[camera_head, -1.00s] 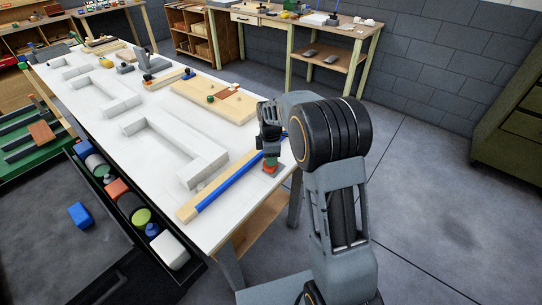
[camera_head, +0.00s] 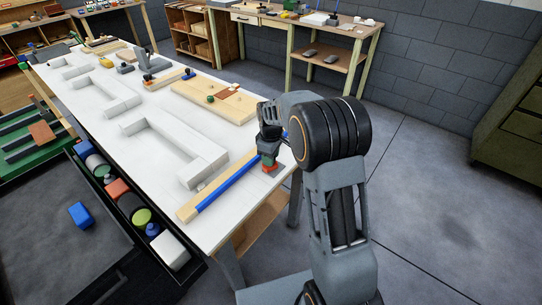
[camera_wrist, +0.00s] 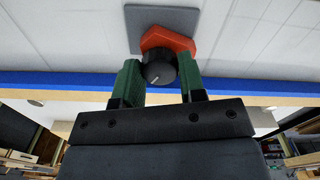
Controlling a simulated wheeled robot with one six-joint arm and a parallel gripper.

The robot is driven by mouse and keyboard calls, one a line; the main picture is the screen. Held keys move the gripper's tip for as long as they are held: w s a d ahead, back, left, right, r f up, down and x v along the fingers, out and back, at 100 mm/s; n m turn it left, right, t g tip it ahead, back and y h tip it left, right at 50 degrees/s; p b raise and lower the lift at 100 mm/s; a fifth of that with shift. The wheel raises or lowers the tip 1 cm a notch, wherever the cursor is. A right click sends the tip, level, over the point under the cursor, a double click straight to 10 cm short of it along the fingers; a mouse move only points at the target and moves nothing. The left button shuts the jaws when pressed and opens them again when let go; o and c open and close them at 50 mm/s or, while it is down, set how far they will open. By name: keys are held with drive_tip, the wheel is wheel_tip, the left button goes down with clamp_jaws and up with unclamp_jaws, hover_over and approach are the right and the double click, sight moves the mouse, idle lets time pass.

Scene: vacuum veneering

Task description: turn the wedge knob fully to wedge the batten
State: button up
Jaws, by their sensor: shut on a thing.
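The wedge knob (camera_wrist: 160,72) is a round black knob with a pale index line, on a red wedge block (camera_wrist: 168,40) over a grey plate (camera_wrist: 180,18) in the wrist view. My gripper (camera_wrist: 161,76) has green fingers on both sides of the knob and is shut on it. In the head view my gripper (camera_head: 268,158) is at the near right end of the white table, with the red block (camera_head: 270,168) just below it. The batten appears to be the long blue strip (camera_head: 226,187) along a wooden strip; its far end is hidden behind my gripper.
White L-shaped blocks (camera_head: 190,150) stand on the white table (camera_head: 140,165) left of the strip. A wooden board (camera_head: 215,98) with small parts lies farther back. A black tray (camera_head: 185,270) of coloured items is along the near left side. Floor to the right is clear.

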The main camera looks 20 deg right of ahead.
drive_tip(key=m, duration=0.4)
drive_tip(key=shift+w+m, duration=0.1)
drive_tip(key=shift+m, duration=0.2)
drive_tip(key=m, duration=0.3)
drive_tip(key=shift+r+m, duration=0.1)
drive_tip(key=shift+m, duration=0.3)
drive_tip(key=m, duration=0.3)
drive_tip(key=shift+m, duration=2)
drive_tip(key=o, duration=0.9)
wheel_tip(320, 180, up, 14)
drive_tip(key=shift+f, duration=0.15)
